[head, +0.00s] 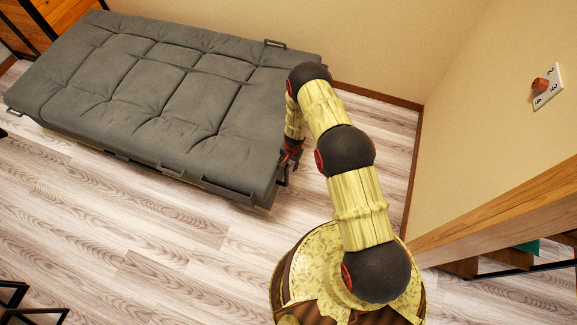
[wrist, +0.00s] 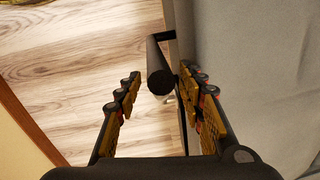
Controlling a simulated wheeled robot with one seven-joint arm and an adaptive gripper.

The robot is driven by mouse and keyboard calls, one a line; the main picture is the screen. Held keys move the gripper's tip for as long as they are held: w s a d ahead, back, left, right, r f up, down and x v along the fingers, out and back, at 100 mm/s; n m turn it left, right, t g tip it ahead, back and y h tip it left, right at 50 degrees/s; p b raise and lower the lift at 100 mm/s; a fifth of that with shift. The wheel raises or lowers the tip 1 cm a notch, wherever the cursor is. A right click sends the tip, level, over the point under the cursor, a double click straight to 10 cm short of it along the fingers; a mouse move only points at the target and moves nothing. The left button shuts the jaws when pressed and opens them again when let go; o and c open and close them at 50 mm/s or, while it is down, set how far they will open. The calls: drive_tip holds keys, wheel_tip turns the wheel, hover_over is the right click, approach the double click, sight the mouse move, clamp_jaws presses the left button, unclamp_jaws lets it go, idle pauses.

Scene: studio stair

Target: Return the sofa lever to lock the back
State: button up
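The grey sofa (head: 165,85) lies folded flat, its back level with the seat. My gripper (head: 290,158) is at the sofa's right end, near its front corner. In the wrist view my gripper (wrist: 160,76) is open, with one finger on each side of the black sofa lever (wrist: 159,62). The lever's round end faces the camera between the fingers. The right finger looks nearer to the lever than the left one; I cannot tell whether it touches. In the head view the lever is mostly hidden by my gripper. Grey sofa fabric (wrist: 250,60) fills the right of the wrist view.
Pale wood floor (head: 110,215) is clear in front of the sofa. A beige wall with a dial plate (head: 547,87) stands at the right. A wooden beam (head: 500,215) runs at the lower right. Dark metal furniture (head: 25,300) shows at the lower left.

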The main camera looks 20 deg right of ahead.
drive_tip(key=shift+f, duration=0.25)
drive_tip(key=shift+c, duration=0.3)
clamp_jaws()
idle(0.5)
